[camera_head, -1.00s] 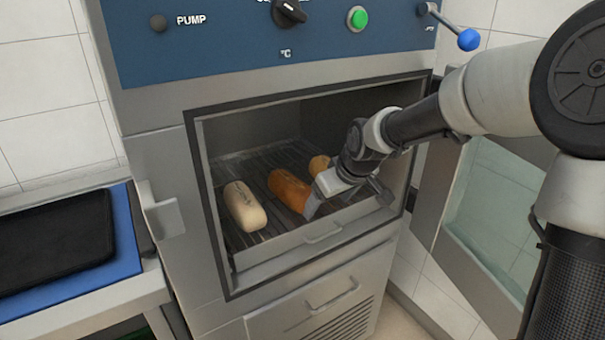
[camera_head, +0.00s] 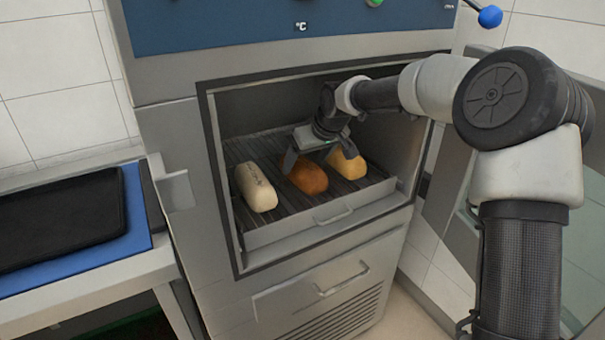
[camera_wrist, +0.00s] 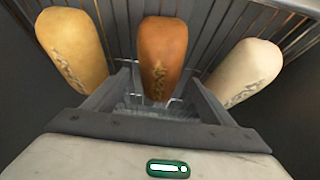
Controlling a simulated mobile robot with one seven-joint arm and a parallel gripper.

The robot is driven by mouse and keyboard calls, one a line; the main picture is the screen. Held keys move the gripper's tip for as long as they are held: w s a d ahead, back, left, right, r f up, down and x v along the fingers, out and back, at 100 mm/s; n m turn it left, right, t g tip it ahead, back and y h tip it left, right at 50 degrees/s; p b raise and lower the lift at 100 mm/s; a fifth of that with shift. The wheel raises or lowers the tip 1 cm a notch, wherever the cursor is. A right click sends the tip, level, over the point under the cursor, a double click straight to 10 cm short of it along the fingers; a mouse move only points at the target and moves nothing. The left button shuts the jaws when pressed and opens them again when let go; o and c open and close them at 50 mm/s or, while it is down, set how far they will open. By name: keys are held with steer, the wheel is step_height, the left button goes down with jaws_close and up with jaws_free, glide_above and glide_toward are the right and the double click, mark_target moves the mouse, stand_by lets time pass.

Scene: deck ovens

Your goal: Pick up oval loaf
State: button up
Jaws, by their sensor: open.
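Three elongated loaves lie side by side on the oven rack. A pale, scored loaf (camera_head: 257,187) is at left, a brown loaf (camera_head: 307,177) in the middle, and a golden loaf (camera_head: 347,163) at right. I cannot tell which one is called the oval loaf. My gripper (camera_head: 320,160) is open and empty, pointing down just above the brown loaf. The wrist view shows the brown loaf (camera_wrist: 162,50) in line with the gap between my fingers (camera_wrist: 162,92). There the golden loaf (camera_wrist: 72,45) is at left and the pale loaf (camera_wrist: 246,70) at right.
The oven opening (camera_head: 208,165) frames the arm on its sides and top. A drawer-like front with a handle (camera_head: 333,216) edges the rack. The glass door (camera_head: 470,240) stands open at right. A counter with a black tray (camera_head: 60,228) on a blue mat is at left.

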mark_target(302, 168)
steer(key=x, duration=0.4)
steer(key=shift+f+b, duration=0.25)
steer(key=shift+b, duration=0.15)
steer(key=c, duration=1.3)
